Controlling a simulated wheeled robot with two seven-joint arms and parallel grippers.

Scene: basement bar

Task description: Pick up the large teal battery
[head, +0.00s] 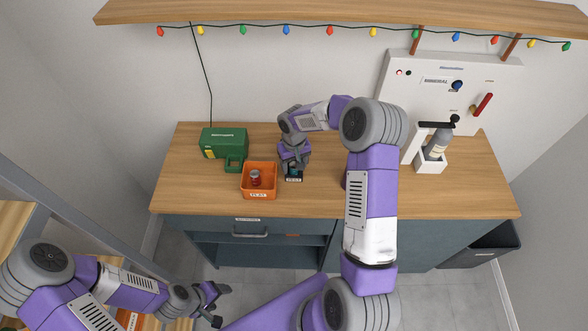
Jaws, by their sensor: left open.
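A small teal thing (294,170), which looks like the large teal battery, shows just below my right gripper (294,165) on the counter. It sits in or behind a small dark holder with a white label (294,179). The gripper points down over it and hides most of it. I cannot tell whether the fingers touch it or are closed. My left gripper (222,305) is open and empty, low at the front left, away from the counter.
The wooden counter (440,200) holds an orange bin (259,195) with a red cylinder (255,178) inside and a green box (223,142). A white panel (420,85) and a stand with a grey bottle (438,143) are at right. A shelf (300,12) hangs above.

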